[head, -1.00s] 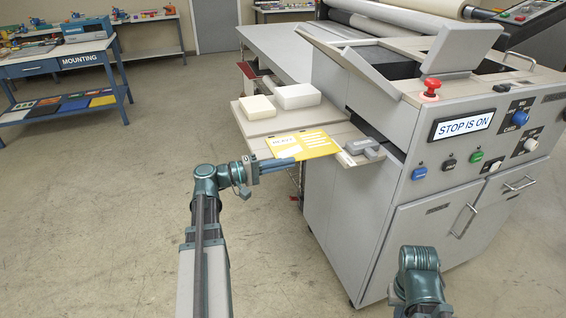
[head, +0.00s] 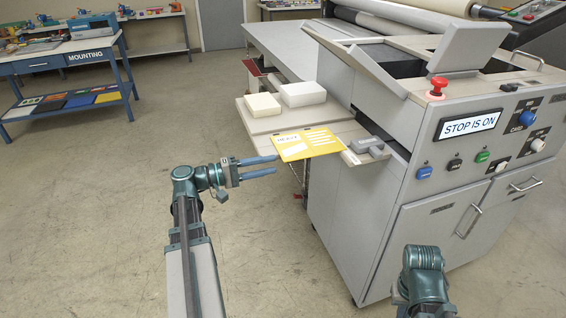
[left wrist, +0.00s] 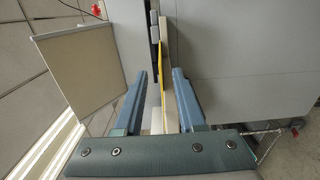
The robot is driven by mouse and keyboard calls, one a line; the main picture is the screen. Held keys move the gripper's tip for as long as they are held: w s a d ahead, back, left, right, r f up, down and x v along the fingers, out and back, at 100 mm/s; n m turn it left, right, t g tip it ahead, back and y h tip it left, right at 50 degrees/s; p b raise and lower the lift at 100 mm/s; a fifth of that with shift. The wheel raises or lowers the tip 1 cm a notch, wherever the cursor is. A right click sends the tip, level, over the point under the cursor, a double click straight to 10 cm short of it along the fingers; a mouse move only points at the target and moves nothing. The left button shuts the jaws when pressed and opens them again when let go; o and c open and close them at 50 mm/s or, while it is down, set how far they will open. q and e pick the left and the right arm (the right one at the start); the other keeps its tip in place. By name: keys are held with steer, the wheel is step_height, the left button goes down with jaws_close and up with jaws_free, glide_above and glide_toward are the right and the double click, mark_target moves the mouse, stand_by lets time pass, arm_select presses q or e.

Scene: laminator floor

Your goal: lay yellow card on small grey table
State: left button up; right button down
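The yellow card (head: 310,144), with white print on it, lies flat on the small grey table (head: 350,131) at the laminator's side, with its near left corner over the edge. In the left wrist view the card (left wrist: 158,58) shows nearly edge-on as a thin yellow strip.
Two pale blocks, one cream (head: 262,106) and one white (head: 302,94), stand behind the card. A grey clamp-like piece (head: 368,146) lies to its right. The large laminator (head: 375,215) fills the right. The floor at left is free up to the mounting bench (head: 70,60).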

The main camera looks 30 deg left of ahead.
arm_select(q)
steer(key=v, duration=0.7)
stand_by(0.4)
steer(key=w+d+f+m+g, duration=0.1)
steer(key=d+f+m+g, duration=0.2)
steer(key=d, duration=0.4)
steer(key=w+d+f+g+y, duration=0.1)
steer(key=d+f+g, duration=0.2)
steer(key=d+f, duration=0.35)
steer(key=w+d+f+m+g, duration=0.2)
steer(key=d+f+g, duration=0.15)
steer(key=d, duration=0.55)
steer(key=s+d+f+m+g+y, duration=0.2)
steer(key=s+d+f+m+y, duration=0.3)
steer(key=d, duration=0.3)
steer(key=s+d+f+m+g+y, duration=0.2)
steer(key=s+d+f+m+y, duration=0.25)
steer(key=d+y, duration=0.3)
step_height(320, 180, up, 14)
steer(key=p, duration=1.3)
steer(key=shift+d+r+n+p, duration=0.2)
steer(key=shift+d+n+p, duration=0.1)
steer(key=shift+n+p, duration=0.15)
steer(key=shift+w+h, duration=0.15)
steer(key=shift+h, duration=0.1)
